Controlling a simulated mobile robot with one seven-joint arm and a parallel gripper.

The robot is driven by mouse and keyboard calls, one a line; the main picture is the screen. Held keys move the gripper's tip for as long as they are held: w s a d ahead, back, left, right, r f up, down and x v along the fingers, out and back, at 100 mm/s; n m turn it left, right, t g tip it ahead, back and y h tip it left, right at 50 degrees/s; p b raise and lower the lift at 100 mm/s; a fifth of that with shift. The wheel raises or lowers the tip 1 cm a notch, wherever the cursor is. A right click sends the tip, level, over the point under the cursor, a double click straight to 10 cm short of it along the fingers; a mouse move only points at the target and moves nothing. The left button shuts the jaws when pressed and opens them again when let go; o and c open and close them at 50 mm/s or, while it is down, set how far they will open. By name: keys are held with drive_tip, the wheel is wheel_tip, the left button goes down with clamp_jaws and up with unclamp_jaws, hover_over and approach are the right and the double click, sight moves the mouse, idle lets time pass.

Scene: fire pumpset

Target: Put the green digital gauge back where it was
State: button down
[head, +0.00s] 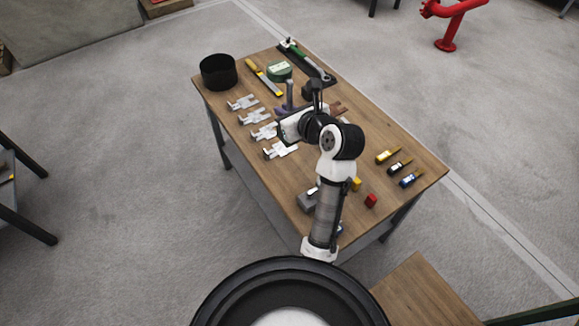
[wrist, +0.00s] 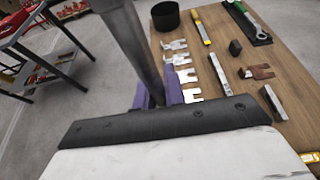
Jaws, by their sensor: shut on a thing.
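The green digital gauge (head: 279,70) shows in the head view as a green round body over the far half of the table. Its grey stem (head: 289,95) runs down to my gripper (head: 285,110). In the wrist view the purple jaws of my gripper (wrist: 155,95) are closed around the lower part of this grey stem (wrist: 138,55). The gauge's dark underside (wrist: 105,4) is cut off by the top edge there, so its face is hidden. The gauge appears raised above the wooden table (head: 345,125).
A black pot (head: 218,72), a yellow-handled tool (head: 264,78), several silver brackets (head: 255,117) and a green-handled wrench on a black tray (head: 305,62) lie around my gripper. The table's right middle is partly clear.

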wheel_tip(320, 180, down, 20)
drive_tip(key=shift+r, duration=0.2)
idle(0.4)
drive_tip(key=shift+f, duration=0.1)
drive_tip(key=c, duration=1.5)
unclamp_jaws()
drive_tip(key=b+v, duration=0.1)
drive_tip(key=v, duration=1.1)
drive_tip(key=shift+s, duration=0.1)
